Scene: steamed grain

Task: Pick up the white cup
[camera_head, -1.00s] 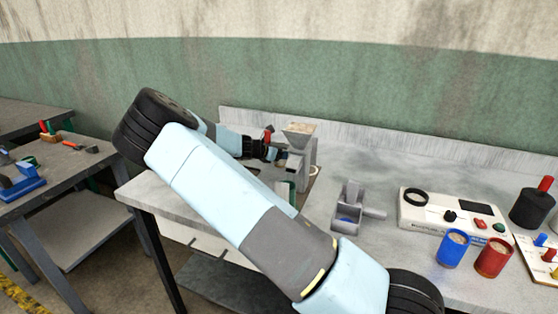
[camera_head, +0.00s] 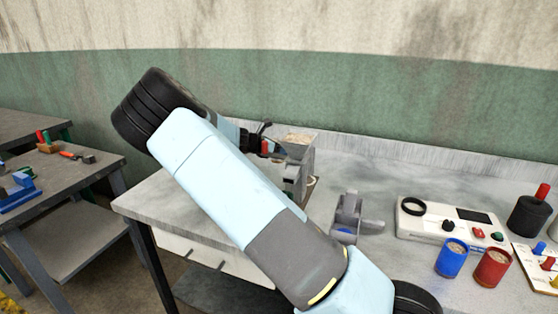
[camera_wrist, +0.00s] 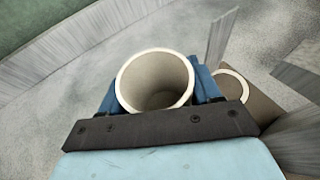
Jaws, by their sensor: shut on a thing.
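A white cup (camera_wrist: 155,82) with a pale round rim sits between the blue fingers of my gripper (camera_wrist: 156,92) in the wrist view. My gripper is shut on it, and I look down into its empty-looking inside. Its lower part is hidden by the gripper body. In the head view my gripper (camera_head: 274,148) is at the left side of the grey hopper machine (camera_head: 297,165), above the bench. The cup cannot be made out in that view.
A pale ring-shaped rim (camera_wrist: 232,84) shows just right of the held cup. On the bench (camera_head: 160,200) stand a grey device (camera_head: 347,212), a white control box (camera_head: 420,222), a blue can (camera_head: 451,258) and a red can (camera_head: 492,268). The left table (camera_head: 85,180) holds tools.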

